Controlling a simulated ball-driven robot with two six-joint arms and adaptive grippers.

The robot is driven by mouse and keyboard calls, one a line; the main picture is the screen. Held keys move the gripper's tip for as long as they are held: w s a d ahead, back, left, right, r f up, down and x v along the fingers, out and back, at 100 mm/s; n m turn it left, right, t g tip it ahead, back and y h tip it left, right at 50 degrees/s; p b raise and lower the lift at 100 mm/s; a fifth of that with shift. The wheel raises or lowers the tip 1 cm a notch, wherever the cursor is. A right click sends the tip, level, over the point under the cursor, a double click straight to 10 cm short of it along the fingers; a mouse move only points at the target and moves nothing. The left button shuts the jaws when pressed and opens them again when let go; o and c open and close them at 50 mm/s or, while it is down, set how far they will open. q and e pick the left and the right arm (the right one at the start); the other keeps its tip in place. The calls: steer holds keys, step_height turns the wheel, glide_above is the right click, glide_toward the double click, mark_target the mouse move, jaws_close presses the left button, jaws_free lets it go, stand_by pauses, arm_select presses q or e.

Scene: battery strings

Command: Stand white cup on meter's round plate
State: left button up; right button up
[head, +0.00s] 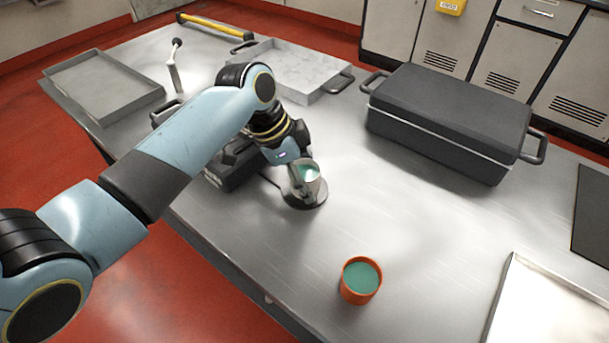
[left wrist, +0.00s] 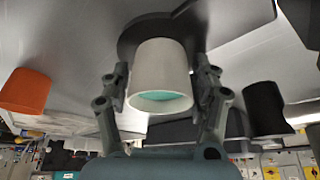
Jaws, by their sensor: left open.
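The white cup (head: 307,173), with teal contents, is upright over the meter's round plate (head: 316,203). It also shows in the left wrist view (left wrist: 160,70), with its base against the dark round plate (left wrist: 132,32). The cup appears to rest on the plate, though the contact is partly hidden. My left gripper (head: 296,165) is open; in the left wrist view its fingers (left wrist: 160,84) are on either side of the cup, with slim gaps visible. The meter's dark body (head: 232,172) is partly hidden behind my left arm. My right gripper is not in view.
An orange cup (head: 359,281) with teal contents stands nearer the table's front edge. A dark grey case (head: 450,115) is at the back right. Trays (head: 100,85) and a yellow-black bar (head: 215,26) lie at the back left. The table between the plate and case is clear.

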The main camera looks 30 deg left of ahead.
arm_select(q)
steer(key=v, duration=0.7)
steer(key=shift+a+r+p, duration=0.15)
steer(key=shift+r+p, duration=0.15)
steer(key=shift+r, duration=0.05)
